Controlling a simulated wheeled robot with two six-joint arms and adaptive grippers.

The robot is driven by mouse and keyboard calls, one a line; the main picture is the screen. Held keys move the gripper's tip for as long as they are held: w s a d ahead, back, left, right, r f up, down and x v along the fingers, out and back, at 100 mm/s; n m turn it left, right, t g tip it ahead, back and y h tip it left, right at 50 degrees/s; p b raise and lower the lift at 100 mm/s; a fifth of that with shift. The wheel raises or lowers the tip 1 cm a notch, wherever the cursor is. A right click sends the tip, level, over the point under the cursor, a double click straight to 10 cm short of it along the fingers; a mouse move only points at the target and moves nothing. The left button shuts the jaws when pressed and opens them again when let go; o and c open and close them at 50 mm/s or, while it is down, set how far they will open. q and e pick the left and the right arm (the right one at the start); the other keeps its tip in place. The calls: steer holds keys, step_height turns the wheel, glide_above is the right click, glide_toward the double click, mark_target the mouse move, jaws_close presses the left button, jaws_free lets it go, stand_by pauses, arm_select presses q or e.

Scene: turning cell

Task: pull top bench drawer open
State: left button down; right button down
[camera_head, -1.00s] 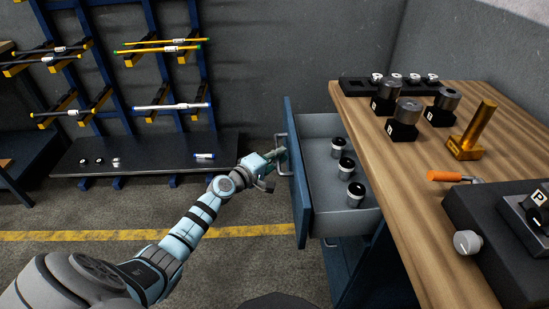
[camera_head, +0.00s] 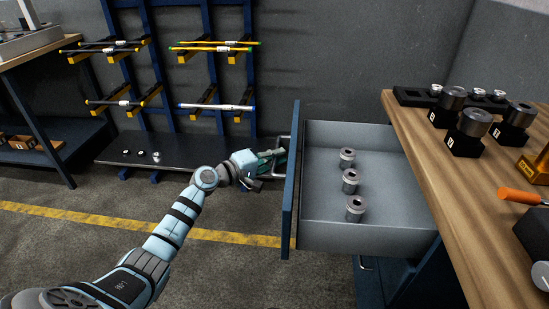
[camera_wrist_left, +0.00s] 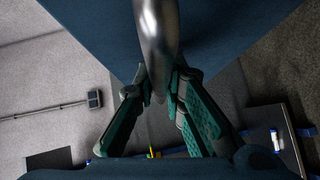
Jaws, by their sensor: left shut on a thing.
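The top bench drawer (camera_head: 345,237) stands well out from the wooden-topped bench (camera_head: 415,135), with its blue front panel (camera_head: 289,190) facing left. Several small metal cylinders, one being the cylinder (camera_head: 350,181), stand upright in a row inside it. My left gripper (camera_head: 274,157) is at the bar handle on the drawer's front. In the left wrist view, the fingers of my left gripper (camera_wrist_left: 160,90) are closed on the metal handle (camera_wrist_left: 157,35), with the blue panel behind it. My right gripper is not in view.
Dark holders with metal parts (camera_head: 468,130) and an orange-handled tool (camera_head: 520,196) are on the benchtop. A blue rack with bars (camera_head: 215,107) stands at the back wall above a dark shelf (camera_head: 185,157). The floor left of the drawer is clear, with a yellow line (camera_head: 130,222).

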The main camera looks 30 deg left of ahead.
arm_select(q)
steer(key=c, duration=1.7)
jaws_free()
steer(key=shift+o, duration=0.2)
steer(key=shift+s, duration=0.1)
steer(key=v, duration=1.2)
